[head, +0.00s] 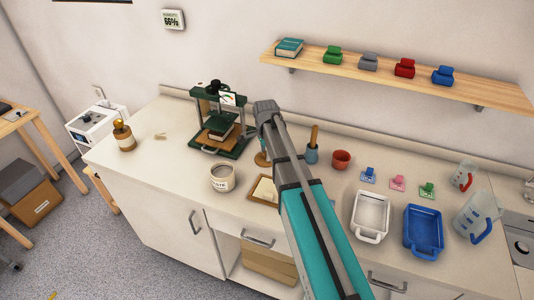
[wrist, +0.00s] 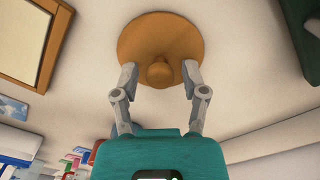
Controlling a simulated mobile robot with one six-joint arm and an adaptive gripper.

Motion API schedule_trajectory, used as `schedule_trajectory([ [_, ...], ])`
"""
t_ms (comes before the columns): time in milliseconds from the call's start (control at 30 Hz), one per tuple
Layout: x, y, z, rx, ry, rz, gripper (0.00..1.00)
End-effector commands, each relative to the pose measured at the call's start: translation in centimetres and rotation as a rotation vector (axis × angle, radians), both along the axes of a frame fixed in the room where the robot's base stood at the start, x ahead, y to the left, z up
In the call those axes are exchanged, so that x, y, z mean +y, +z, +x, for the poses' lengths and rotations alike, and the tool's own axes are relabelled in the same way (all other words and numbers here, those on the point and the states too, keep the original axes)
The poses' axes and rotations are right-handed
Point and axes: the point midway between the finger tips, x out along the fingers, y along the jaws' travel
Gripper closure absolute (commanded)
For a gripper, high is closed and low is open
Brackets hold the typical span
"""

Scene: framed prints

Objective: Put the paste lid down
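The paste lid is a round orange-brown disc with a knob in the middle. In the wrist view the lid (wrist: 160,35) lies knob toward me against the pale counter and seems to rest on it. My gripper (wrist: 159,75) is open, one finger on each side of the knob with gaps between, so it holds nothing. In the head view part of the lid (head: 261,159) shows beside my arm, which hides the rest of it and most of the gripper. The paste jar (head: 222,184) stands uncovered on the counter to the left.
A green press (head: 219,137) with a book stands behind the jar. A framed tray (head: 264,190) lies in front of the lid. A blue pot with a brush (head: 312,153), a red cup (head: 341,159), and white (head: 370,216) and blue (head: 423,230) trays stand right. Counter left of the jar is mostly clear.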

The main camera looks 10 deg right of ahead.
Motion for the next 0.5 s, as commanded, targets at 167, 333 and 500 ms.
schedule_trajectory([
  [167, -0.01, 0.01, 0.00, 0.000, 0.000, 0.000, 0.34],
  [333, -0.02, 0.02, -0.01, 0.000, 0.000, 0.000, 0.34],
  [500, -0.03, 0.31, 0.00, 0.000, 0.000, 0.000, 0.34],
])
